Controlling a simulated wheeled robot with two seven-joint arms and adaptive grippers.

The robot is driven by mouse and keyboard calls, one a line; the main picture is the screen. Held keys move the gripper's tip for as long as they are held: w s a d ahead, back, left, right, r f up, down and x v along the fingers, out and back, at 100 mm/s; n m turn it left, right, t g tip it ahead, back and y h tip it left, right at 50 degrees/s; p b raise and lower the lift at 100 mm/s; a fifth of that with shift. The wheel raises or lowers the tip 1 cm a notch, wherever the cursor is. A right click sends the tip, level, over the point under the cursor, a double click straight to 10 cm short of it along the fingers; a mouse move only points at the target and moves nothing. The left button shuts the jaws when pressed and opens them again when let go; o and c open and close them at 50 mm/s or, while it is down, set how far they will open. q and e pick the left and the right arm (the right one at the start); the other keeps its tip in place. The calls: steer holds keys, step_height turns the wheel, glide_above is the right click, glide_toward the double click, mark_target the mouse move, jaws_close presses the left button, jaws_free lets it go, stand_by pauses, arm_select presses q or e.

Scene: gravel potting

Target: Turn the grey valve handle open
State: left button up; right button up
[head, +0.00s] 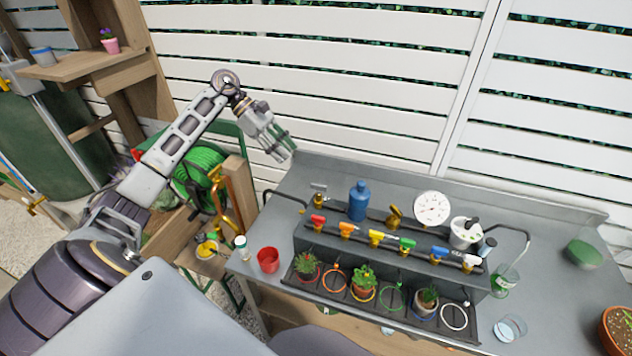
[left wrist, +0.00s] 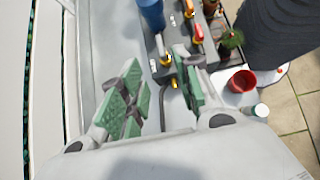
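The grey valve handle (head: 319,186) is a small flat lever on a brass valve (head: 318,200) at the left end of the black pipe on the grey bench. My right gripper is in neither view.
A blue bottle (head: 358,201) stands just right of the valve. A row of coloured taps, starting with a red one (head: 318,221), runs along the pipe above several potted plants. A red cup (head: 268,260) stands at the bench's left front. A white slatted wall (head: 330,100) rises behind.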

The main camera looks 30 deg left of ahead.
mark_target(318, 184)
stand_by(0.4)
arm_select(q)
steer(key=shift+p+x, duration=1.55)
steer(key=shift+x, duration=5.35)
steer(key=shift+c, duration=0.3)
jaws_close()
